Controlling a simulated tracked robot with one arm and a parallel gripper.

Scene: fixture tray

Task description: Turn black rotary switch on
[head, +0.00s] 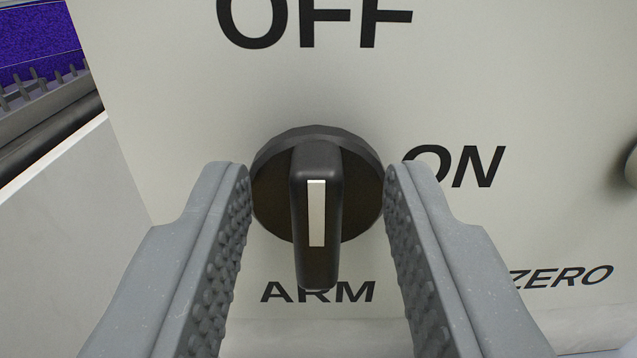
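The black rotary switch (317,200) is on a pale panel in the middle of the head view. It has a round dark base and a raised handle with a white stripe. The handle stands vertical in the picture, its lower end toward the "ARM" label (317,292). "OFF" (315,22) is printed above and "ON" (453,167) to the right. My gripper (318,185) is open, with one grey ridged finger on each side of the switch. Gaps show between the fingers and the handle. The fingertips are close to the base's edges; I cannot tell whether they touch it.
A "ZERO" label (562,277) is at the lower right of the panel. A blue surface (38,45) and grey toothed and dark bar-like parts lie beyond the panel at the upper left.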

